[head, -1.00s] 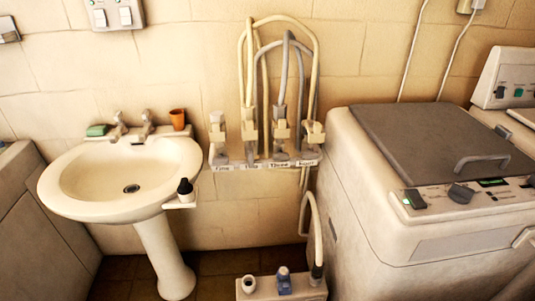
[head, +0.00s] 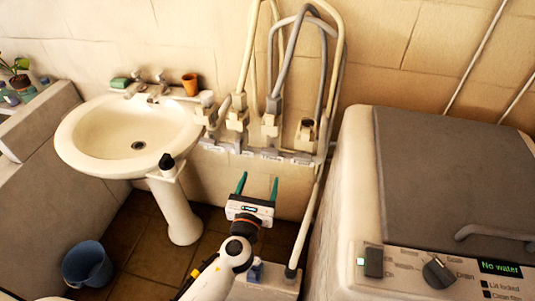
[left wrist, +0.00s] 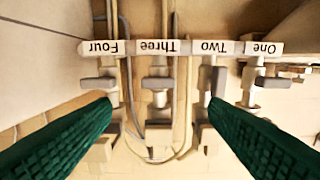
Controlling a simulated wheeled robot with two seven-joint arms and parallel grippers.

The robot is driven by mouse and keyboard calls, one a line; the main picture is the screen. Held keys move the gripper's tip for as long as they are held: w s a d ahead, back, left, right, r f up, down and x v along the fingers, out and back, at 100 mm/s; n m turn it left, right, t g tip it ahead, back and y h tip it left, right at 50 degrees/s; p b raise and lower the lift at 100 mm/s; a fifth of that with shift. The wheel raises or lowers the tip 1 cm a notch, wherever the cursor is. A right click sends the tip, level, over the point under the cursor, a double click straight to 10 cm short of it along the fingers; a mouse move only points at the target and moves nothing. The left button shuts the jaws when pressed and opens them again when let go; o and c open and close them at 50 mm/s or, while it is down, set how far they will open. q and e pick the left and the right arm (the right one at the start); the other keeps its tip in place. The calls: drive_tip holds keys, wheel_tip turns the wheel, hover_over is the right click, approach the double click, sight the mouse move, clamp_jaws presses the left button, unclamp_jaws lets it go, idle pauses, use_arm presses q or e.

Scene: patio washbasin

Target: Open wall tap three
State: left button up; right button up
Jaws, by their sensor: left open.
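Wall tap three (head: 270,126) is a pale tap with a hose rising from it, third from the left in the row of wall taps. In the left wrist view the row is upside down, and tap three's grey lever (left wrist: 157,84) lies crosswise below the label "Three" (left wrist: 158,47). My left gripper (head: 258,178) is open and empty, its green fingers pointing up towards the row from below. In the wrist view tap three lies between the two fingers (left wrist: 157,106), and I see no contact. My right gripper is in neither view.
Taps one (head: 207,108), two (head: 237,118) and four (head: 305,132) stand close beside it, with looping hoses above. The basin (head: 80,140) is left, the washing machine (head: 350,210) right, its display reading "No water". A blue bucket (head: 88,264) stands on the floor.

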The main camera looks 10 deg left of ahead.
sight(269, 155)
use_arm(q)
drive_tip(key=w, duration=1)
drive_tip(key=shift+w+d+f, duration=0.1)
drive_tip(key=shift+w, duration=0.1)
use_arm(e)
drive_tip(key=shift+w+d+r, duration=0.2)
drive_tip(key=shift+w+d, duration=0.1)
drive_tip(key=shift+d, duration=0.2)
use_arm(q)
drive_tip(key=c, duration=1)
